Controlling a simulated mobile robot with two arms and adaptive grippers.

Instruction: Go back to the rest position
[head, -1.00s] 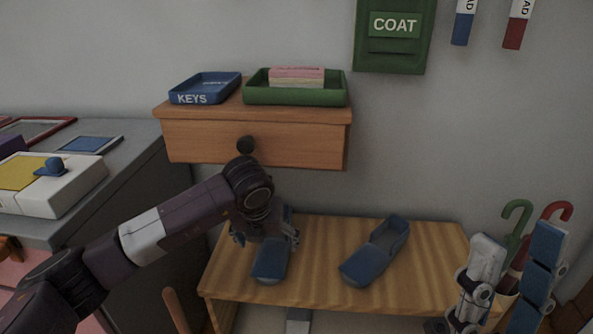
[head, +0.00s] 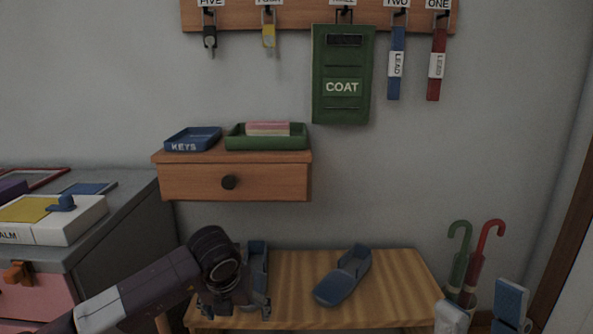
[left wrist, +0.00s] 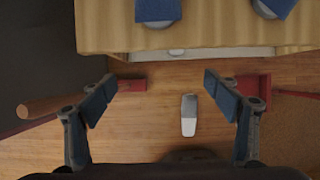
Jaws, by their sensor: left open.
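My left gripper (head: 236,308) is in front of the left part of the bench in the head view, pointing down, open and empty. In the left wrist view its two fingers (left wrist: 160,92) stand wide apart over the floor, with nothing between them. It is apart from the left blue shoe (head: 258,262), which it partly hides in the head view. The right blue shoe (head: 343,277) lies on the bench. My right gripper (head: 482,314) shows at the bottom right edge, its fingers apart and nothing seen between them; its lower part is cut off.
The wooden bench (head: 405,290) stands below a drawer shelf (head: 280,182) with a blue keys tray (head: 192,146) and a green tray (head: 240,142). A grey cabinet (head: 125,215) is at the left. Two umbrellas (head: 474,265) stand at the right. A grey-white object (left wrist: 189,115) lies on the floor.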

